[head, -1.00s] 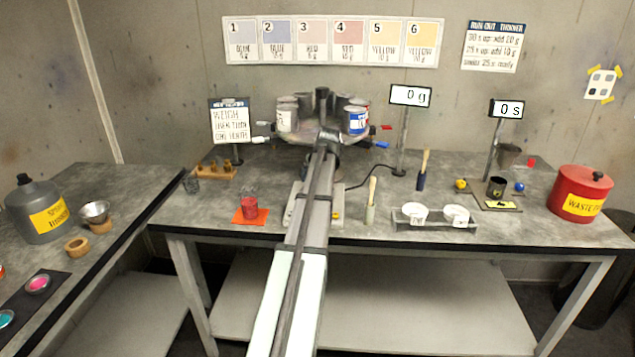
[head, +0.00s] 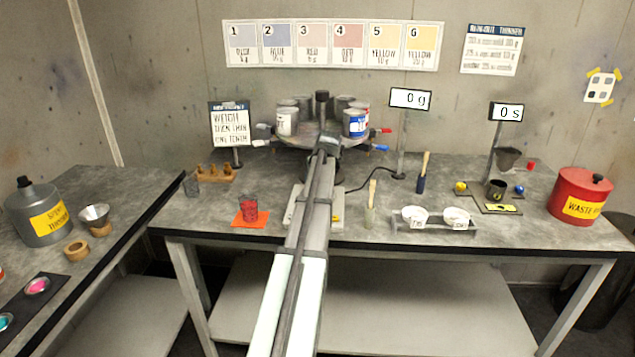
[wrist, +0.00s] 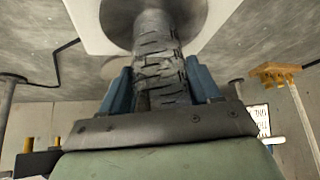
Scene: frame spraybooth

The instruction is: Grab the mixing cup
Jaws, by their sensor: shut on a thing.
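In the wrist view, my gripper (wrist: 160,88) has its blue fingers on both sides of a grey cylinder with dark dash marks, which looks like the mixing cup (wrist: 158,62). It is shut on this cup. The cup's far end meets or overlaps a round grey disc (wrist: 190,12) on a white base; I cannot tell if they touch. In the head view, my arm hides the gripper and this cup. The white base (head: 300,206) shows on both sides of my arm.
A can carousel (head: 318,135) is behind.

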